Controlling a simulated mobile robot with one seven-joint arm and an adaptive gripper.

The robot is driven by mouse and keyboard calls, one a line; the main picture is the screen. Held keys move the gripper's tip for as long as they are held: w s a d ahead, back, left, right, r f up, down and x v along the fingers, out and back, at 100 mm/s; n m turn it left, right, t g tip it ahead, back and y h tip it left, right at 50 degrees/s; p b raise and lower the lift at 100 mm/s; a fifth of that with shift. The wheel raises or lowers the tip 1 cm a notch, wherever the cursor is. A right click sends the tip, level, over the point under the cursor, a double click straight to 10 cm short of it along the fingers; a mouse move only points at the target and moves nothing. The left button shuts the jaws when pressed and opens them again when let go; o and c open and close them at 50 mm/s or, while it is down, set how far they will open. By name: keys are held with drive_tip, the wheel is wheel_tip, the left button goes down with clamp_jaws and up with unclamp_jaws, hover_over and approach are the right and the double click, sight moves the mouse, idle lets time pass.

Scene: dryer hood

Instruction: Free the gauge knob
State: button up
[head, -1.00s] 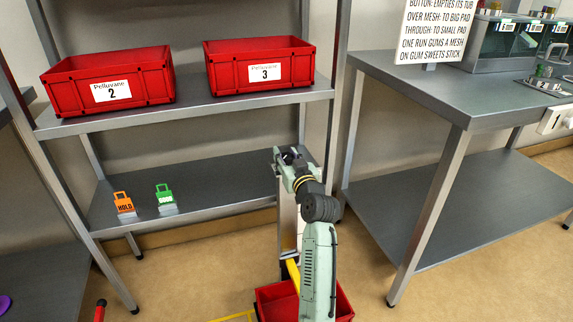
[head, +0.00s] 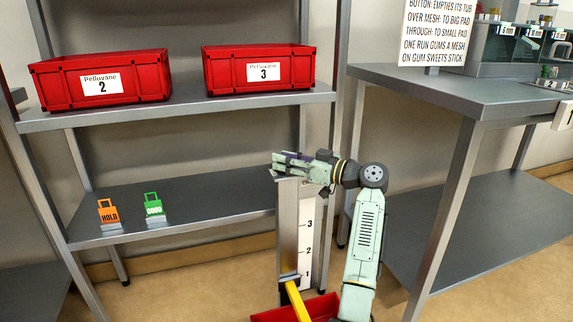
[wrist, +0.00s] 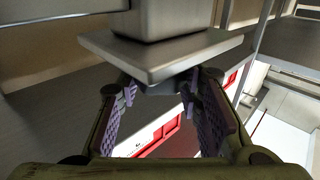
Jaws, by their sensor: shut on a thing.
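The gauge is an upright grey post (head: 287,230) with a white scale strip (head: 306,240) marked 1, 2 and 3. My gripper (head: 281,162) lies nearly level at its top, pointing left. In the wrist view the post (wrist: 170,20) and its flat top plate (wrist: 160,52) fill the upper middle. A small grey knob (wrist: 158,87) shows against the plate, between my purple-padded fingers, which also show in this view (wrist: 160,95). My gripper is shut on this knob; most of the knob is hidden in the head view.
A yellow bar (head: 297,301) and a red bin (head: 268,316) are at the post's foot. The shelf holds red crates 2 (head: 150,90) and 3 (head: 305,68), with an orange HOLD tag (head: 109,214) and green tag (head: 153,208) below. A steel table (head: 450,88) stands right.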

drive_tip(key=shift+f+g, duration=0.15)
drive_tip(key=shift+g, duration=0.15)
drive_tip(key=o, duration=1.2)
drive_tip(key=v, duration=1.2)
drive_tip(key=shift+f, duration=0.15)
